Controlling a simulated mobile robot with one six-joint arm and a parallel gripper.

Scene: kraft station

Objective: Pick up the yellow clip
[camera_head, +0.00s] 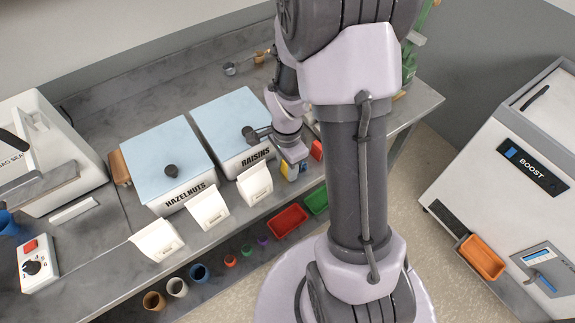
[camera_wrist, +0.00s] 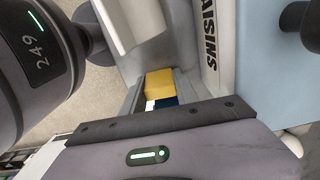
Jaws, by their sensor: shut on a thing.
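The yellow clip (camera_wrist: 159,82) shows in the wrist view as a yellow block between the two fingers of my gripper (camera_wrist: 160,90). My gripper is shut on it. A dark blue and white part shows just below the yellow, closer to the palm; I cannot tell whether it belongs to the clip. In the head view, a small bit of yellow (camera_head: 284,169) shows under my gripper (camera_head: 291,166), by the front of the raisins bin. My gripper and arm hide most of it there.
The raisins bin (camera_head: 227,117) and hazelnuts bin (camera_head: 163,151) stand close to my gripper, with white bag-like holders (camera_head: 255,184) before them. A red item (camera_head: 316,150) is just right of my gripper. Red (camera_head: 288,221) and green trays sit lower.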

